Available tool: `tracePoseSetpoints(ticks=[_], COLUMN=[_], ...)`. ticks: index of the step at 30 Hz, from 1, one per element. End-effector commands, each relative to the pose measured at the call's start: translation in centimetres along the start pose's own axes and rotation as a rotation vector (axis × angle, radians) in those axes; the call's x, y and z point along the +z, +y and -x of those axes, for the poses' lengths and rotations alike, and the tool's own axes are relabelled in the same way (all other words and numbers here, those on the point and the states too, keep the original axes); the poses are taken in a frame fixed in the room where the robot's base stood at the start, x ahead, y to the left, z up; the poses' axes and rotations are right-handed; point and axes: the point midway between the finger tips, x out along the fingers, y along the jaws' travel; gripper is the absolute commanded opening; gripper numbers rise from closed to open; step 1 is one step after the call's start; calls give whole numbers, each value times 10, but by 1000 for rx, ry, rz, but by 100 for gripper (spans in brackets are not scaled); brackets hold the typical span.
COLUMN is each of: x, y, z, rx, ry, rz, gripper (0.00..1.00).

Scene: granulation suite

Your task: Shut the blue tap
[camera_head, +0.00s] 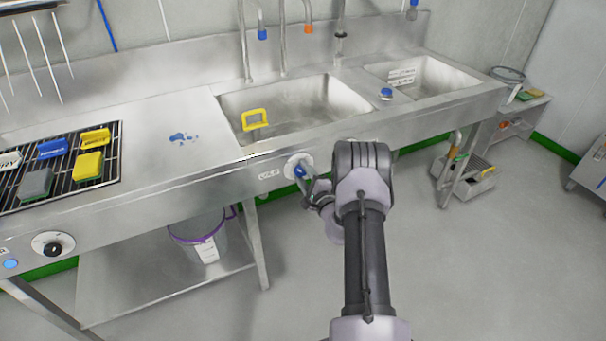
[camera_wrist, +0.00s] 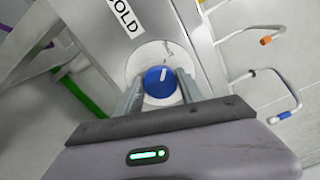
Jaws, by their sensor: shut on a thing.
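The blue tap (camera_head: 300,171) is a round knob on a pale disc on the front panel of the sink unit. In the wrist view the blue tap (camera_wrist: 159,82) has a white pointer mark near its top edge, and a "COLD" label (camera_wrist: 124,16) is beside it. My gripper (camera_head: 307,182) is at the knob; in the wrist view my gripper (camera_wrist: 160,92) has one finger on each side of it, shut on it. The lower part of the knob lies close to the gripper body.
The steel sink unit has a large basin (camera_head: 300,108) with a yellow-framed item (camera_head: 255,119) and a smaller basin (camera_head: 425,78). Spouts with blue and orange tips hang above. A bucket (camera_head: 203,240) stands on the lower shelf at left. The floor (camera_head: 450,260) at right is clear.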

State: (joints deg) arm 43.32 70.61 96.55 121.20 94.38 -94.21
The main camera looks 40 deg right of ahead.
Motion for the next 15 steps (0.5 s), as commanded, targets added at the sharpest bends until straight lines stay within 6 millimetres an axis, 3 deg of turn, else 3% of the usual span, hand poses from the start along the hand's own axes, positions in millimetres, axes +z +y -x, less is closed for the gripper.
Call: tracePoseSetpoints(ticks=[14, 15], x=[-1, -1], y=[1, 1], z=[1, 1], rx=[2, 2], ry=[1, 1], rz=[11, 11], gripper=[4, 51])
